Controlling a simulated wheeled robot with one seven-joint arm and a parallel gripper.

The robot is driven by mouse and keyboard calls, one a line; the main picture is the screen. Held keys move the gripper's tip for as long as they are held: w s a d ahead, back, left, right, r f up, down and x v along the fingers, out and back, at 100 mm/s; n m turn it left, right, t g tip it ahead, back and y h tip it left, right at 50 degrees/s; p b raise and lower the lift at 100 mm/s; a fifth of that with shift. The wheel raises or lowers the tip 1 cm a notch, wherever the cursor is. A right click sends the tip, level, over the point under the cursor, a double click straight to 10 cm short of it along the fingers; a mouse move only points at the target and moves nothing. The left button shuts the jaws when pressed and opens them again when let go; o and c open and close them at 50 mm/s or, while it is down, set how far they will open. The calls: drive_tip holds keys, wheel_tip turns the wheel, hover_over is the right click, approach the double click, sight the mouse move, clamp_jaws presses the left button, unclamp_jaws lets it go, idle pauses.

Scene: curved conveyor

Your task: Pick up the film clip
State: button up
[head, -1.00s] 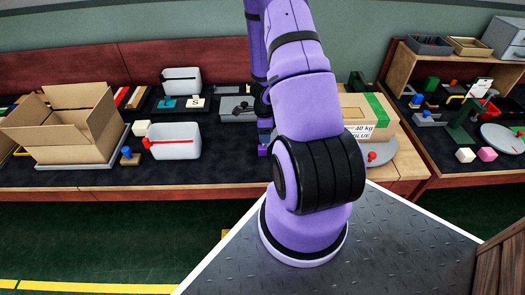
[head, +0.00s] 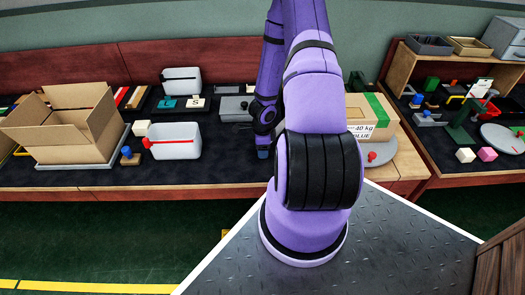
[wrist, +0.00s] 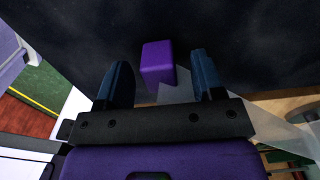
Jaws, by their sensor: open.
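My gripper (head: 262,153) is at the front of the dark table, left of my upper arm in the head view. In the wrist view its two blue fingers (wrist: 159,66) are apart and empty. A small purple block (wrist: 158,60) shows in the gap, near the fingertips, with room on both sides. I take it for the film clip but cannot confirm this. A pale, see-through sheet-like patch lies just beside and below it in that view. In the head view the block cannot be made out behind the gripper.
An open cardboard box (head: 66,140) stands at the left. A cardboard carton (head: 370,118) and a grey plate (head: 381,154) are to the right.

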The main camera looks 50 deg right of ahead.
drive_tip(key=shift+f, duration=0.15)
drive_tip(key=shift+c, duration=0.4)
drive_tip(key=c, duration=0.9)
drive_tip(key=shift+r, duration=1.85)
drive_tip(key=shift+s+d, duration=0.15)
drive_tip(key=shift+s, duration=0.5)
drive_tip(key=s+d, duration=0.1)
drive_tip(key=s, duration=0.3)
drive_tip(key=s+r, duration=0.1)
drive_tip(key=s, duration=0.4)
drive_tip(key=s+d, duration=0.1)
drive_tip(key=s, duration=0.4)
drive_tip(key=shift+s+d+r, duration=0.15)
drive_tip(key=shift+s+d, duration=0.05)
drive_tip(key=shift+d, duration=0.1)
